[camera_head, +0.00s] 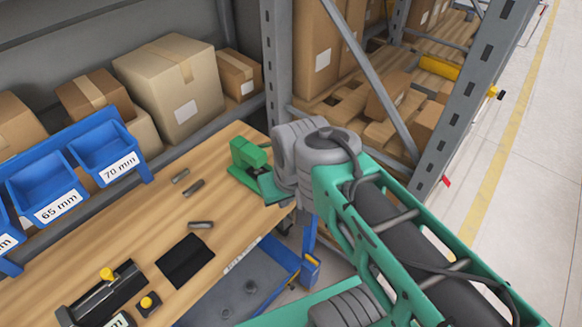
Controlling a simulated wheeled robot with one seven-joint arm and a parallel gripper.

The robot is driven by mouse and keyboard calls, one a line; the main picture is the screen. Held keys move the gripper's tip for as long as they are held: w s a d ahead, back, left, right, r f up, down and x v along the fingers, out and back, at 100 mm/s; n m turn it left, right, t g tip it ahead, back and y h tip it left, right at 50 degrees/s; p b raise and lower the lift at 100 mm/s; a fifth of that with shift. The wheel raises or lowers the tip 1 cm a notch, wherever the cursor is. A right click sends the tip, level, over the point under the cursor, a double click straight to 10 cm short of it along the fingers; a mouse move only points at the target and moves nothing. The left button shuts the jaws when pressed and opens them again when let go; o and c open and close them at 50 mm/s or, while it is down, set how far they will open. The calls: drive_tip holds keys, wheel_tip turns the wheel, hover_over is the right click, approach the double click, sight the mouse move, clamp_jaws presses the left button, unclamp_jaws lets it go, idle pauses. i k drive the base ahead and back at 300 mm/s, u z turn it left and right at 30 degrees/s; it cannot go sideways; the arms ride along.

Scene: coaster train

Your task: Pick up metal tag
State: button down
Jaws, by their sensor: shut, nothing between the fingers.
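Three small grey metal pieces lie on the wooden bench: one at the back (181,175), one just in front of it (194,187) and one nearer me (200,225). I cannot tell which, if any, is the metal tag. My arm reaches in from the lower right and ends in a grey wrist.
Blue bins (104,146) labelled 65 mm and 70 mm line the bench's back left. A black square pad (185,261) and a black fixture with yellow knobs (108,294) occupy the front. Cardboard boxes (172,88) stand behind. A grey rack post (474,95) rises right of my arm.

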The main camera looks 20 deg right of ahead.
sight(259, 172)
drive_tip(key=u, duration=0.15)
drive_tip(key=k, duration=0.25)
drive_tip(key=u, duration=1.05)
drive_tip(key=k, duration=1.1)
drive_tip(key=u, duration=0.45)
drive_tip(key=i, duration=1.25)
drive_tip(key=u, duration=0.65)
